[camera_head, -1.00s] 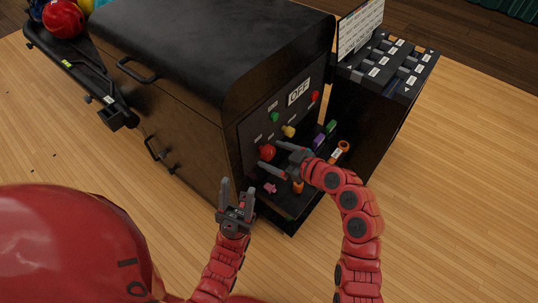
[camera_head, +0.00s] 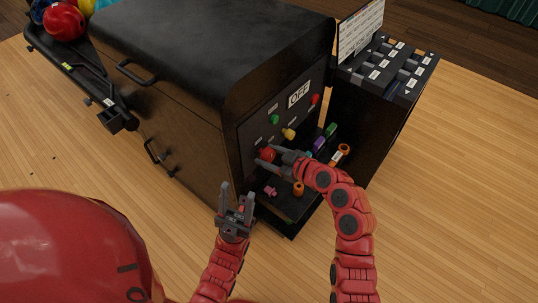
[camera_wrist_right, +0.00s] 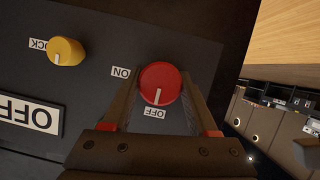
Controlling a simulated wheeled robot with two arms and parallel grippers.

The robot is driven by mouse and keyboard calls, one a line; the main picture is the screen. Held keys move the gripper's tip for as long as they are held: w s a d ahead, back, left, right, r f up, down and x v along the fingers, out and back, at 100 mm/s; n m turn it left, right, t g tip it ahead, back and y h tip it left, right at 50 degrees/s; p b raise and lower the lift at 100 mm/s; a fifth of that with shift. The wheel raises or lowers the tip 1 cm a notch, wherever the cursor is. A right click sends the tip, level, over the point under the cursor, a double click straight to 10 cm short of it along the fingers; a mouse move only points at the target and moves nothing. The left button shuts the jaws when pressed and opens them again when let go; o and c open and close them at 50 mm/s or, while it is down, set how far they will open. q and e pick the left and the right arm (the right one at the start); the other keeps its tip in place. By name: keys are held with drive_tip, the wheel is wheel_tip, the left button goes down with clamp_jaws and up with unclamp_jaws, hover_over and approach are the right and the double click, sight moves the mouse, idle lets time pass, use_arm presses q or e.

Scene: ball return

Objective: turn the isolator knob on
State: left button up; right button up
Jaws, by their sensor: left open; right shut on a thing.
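The red isolator knob (camera_head: 267,153) is on the dark panel of the black machine. In the right wrist view the knob (camera_wrist_right: 160,80) has a white pointer line aimed at the OFF label (camera_wrist_right: 154,113), with the ON label (camera_wrist_right: 121,72) to its left. My right gripper (camera_head: 264,157) is shut on this red knob, one finger on each side; it also shows in the right wrist view (camera_wrist_right: 160,98). My left gripper (camera_head: 237,190) is open and empty, in front of the machine, lower left of the panel.
A green button (camera_head: 274,119), a yellow knob (camera_head: 289,133), a red button (camera_head: 314,98) and an OFF sign (camera_head: 299,94) share the panel. A shelf below holds a pink piece (camera_head: 270,191) and several coloured pieces. A labelled black cabinet (camera_head: 385,70) stands right. Wooden floor is clear at right.

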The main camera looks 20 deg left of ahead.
idle(0.3)
drive_tip(key=shift+w+d+r+m+g, duration=0.1)
drive_tip(key=shift+m+g, duration=0.5)
drive_tip(key=shift+m, duration=0.2)
drive_tip(key=shift+m+g+y+p, duration=0.5)
drive_tip(key=shift+m+g, duration=0.3)
drive_tip(key=shift+m, duration=0.4)
drive_tip(key=m+g+y, duration=0.1)
drive_tip(key=m, duration=0.2)
drive_tip(key=shift+g, duration=0.4)
drive_tip(key=m, duration=0.1)
drive_tip(key=m+g+y, duration=0.1)
drive_tip(key=shift+f+m+b, duration=0.3)
drive_tip(key=shift+m+b, duration=0.05)
drive_tip(key=shift+m, duration=0.05)
drive_tip(key=shift+m+y+b, duration=0.5)
drive_tip(key=shift+m+y, duration=0.1)
drive_tip(key=shift+m, duration=0.3)
drive_tip(key=shift+m+g+y+b, duration=0.3)
drive_tip(key=shift+m+b, duration=0.1)
drive_tip(key=shift+m, duration=0.3)
drive_tip(key=shift+r, duration=0.1)
drive_tip(key=o, duration=1.4)
drive_tip(key=shift+c, duration=0.2)
